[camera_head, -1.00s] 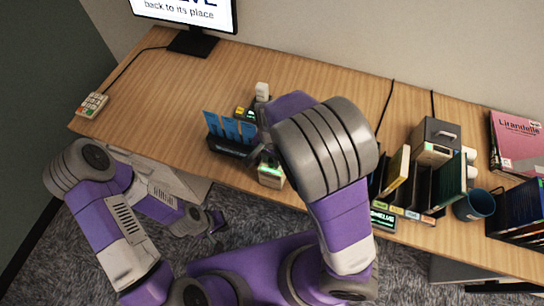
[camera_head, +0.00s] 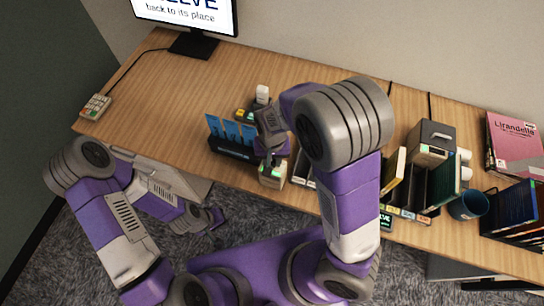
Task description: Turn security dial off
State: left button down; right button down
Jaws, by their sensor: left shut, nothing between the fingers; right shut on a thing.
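A small cream box with a green-lit front (camera_head: 272,175) stands near the front edge of the desk and looks like the security dial unit. My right gripper (camera_head: 271,161) points down onto its top, with its fingers shut on a small part there. The gripped part is mostly hidden by the fingers, so I cannot tell which way it is turned. My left gripper (camera_head: 216,221) is shut and empty, low in front of the desk over the carpet.
A dark holder with blue cards (camera_head: 231,138) stands just left of the box. Behind are a small lit device (camera_head: 246,112) and a white item (camera_head: 262,93). Binders (camera_head: 445,183), a blue mug (camera_head: 469,205) and books stand right. The desk's left half (camera_head: 160,100) is mostly clear.

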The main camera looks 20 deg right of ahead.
aim_at(272, 162)
jog(key=shift+n+p, duration=0.35)
jog(key=shift+n, duration=1.95)
jog(key=c, duration=0.9)
grip_release()
jog(key=shift+o, duration=0.2)
jog(key=shift+r, duration=0.1)
notch_tip(272, 162, up, 7)
jog(key=shift+r+p, duration=0.2)
jog(key=shift+p, duration=0.75)
jog(key=shift+s, duration=0.1)
